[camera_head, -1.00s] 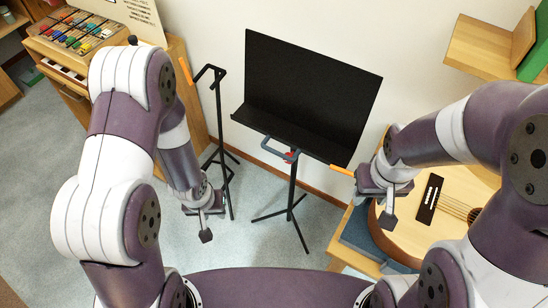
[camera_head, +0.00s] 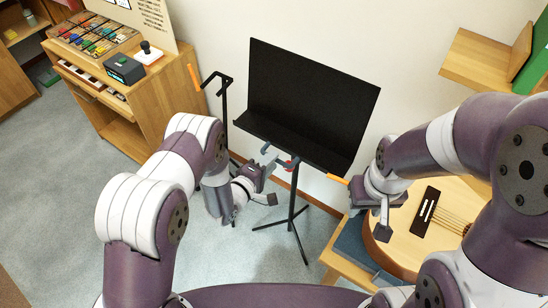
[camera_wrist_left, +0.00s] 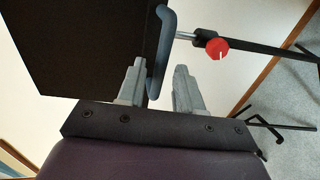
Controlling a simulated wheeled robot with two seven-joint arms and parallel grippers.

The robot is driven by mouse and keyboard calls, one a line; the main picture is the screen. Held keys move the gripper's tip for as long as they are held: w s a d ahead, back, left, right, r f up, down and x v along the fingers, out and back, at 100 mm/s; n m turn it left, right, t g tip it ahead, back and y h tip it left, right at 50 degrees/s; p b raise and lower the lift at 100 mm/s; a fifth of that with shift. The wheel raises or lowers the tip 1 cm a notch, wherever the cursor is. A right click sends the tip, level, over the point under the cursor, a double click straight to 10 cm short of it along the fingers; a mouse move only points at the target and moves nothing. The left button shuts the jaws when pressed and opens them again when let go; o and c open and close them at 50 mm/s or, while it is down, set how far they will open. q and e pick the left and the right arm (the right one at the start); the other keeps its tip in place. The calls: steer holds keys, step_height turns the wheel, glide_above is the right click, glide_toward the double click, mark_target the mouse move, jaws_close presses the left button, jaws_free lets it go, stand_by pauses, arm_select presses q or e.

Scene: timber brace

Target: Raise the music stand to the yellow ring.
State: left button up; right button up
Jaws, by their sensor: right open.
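The music stand (camera_head: 305,105) has a black desk on a dark pole with tripod feet, upright by the wall. A blue-grey handle (camera_head: 268,154) and a red knob (camera_head: 290,164) sit below the desk. My left gripper (camera_head: 264,185) is just below the handle. In the left wrist view, its fingers (camera_wrist_left: 158,88) are apart, with the handle (camera_wrist_left: 168,25) reaching between them, nearer the left finger. The red knob (camera_wrist_left: 217,48) is to the right. My right gripper (camera_head: 375,205) is open and empty, right of the stand. I cannot make out a yellow ring.
A black stand frame (camera_head: 222,95) is left of the music stand. A guitar (camera_head: 420,225) lies on a wooden bench at right. A wooden cabinet (camera_head: 150,105) holds a black box and a white box with a knob. Floor at left is clear.

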arm_select(q)
steer(key=shift+x, duration=1.25)
steer(key=shift+a, duration=0.1)
jaws_close()
step_height(320, 180, up, 28)
steer(key=p, duration=1.8)
steer(key=shift+r, duration=0.25)
steer(key=shift+w, duration=0.15)
jaws_free()
steer(key=shift+f, duration=0.15)
steer(key=b+v, duration=0.2)
steer(key=v, duration=1)
steer(key=shift+s+b, duration=0.35)
steer(key=shift+s, duration=0.05)
